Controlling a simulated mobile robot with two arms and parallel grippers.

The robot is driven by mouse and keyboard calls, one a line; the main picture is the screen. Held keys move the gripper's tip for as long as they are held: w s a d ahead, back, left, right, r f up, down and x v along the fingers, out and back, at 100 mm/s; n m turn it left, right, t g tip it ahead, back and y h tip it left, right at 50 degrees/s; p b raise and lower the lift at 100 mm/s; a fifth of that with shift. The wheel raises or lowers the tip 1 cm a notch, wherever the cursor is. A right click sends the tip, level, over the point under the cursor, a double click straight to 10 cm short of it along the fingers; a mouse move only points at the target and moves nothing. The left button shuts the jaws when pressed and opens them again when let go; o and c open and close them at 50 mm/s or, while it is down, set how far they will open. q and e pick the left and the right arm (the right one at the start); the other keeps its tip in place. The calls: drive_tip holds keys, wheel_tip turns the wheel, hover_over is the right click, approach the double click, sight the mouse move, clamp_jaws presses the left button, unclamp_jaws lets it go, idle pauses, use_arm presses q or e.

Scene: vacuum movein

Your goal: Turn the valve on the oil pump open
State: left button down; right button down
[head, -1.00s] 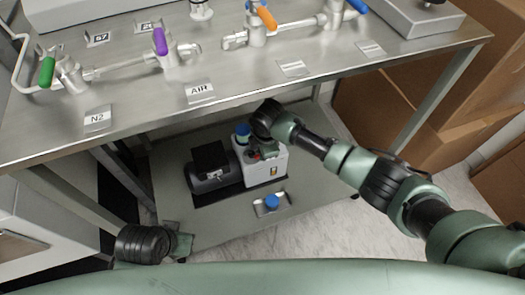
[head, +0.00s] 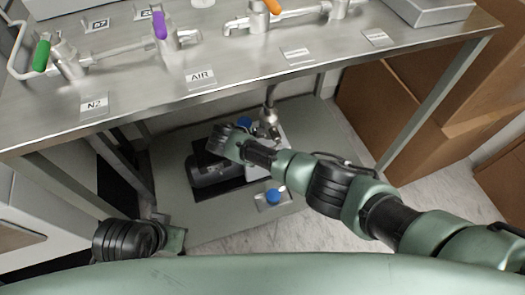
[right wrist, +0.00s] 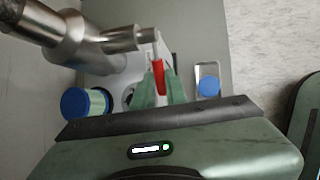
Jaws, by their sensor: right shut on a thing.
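The oil pump, with a dark motor (head: 212,172) and a white body (head: 284,136), sits on the lower shelf under the bench. My right arm hides much of it in the head view. In the right wrist view, my right gripper (right wrist: 160,88) is shut on a red valve handle (right wrist: 159,74), below a silver metal pipe (right wrist: 85,46). The pipe also shows above the pump in the head view (head: 270,104). The handle is hidden in the head view. My left gripper (head: 174,240) is at the lower left, away from the pump; its fingers are not clear.
A blue cap (right wrist: 84,104) is left of the gripper. A blue knob on a small plate (head: 273,196) lies in front of the pump. The steel bench (head: 200,98) with coloured valves overhangs the shelf. Cardboard boxes (head: 430,110) stand at the right.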

drive_tip(key=shift+f+h, duration=0.2)
drive_tip(key=shift+h, duration=0.1)
drive_tip(key=c, duration=1.4)
unclamp_jaws()
drive_tip(key=shift+c, duration=0.2)
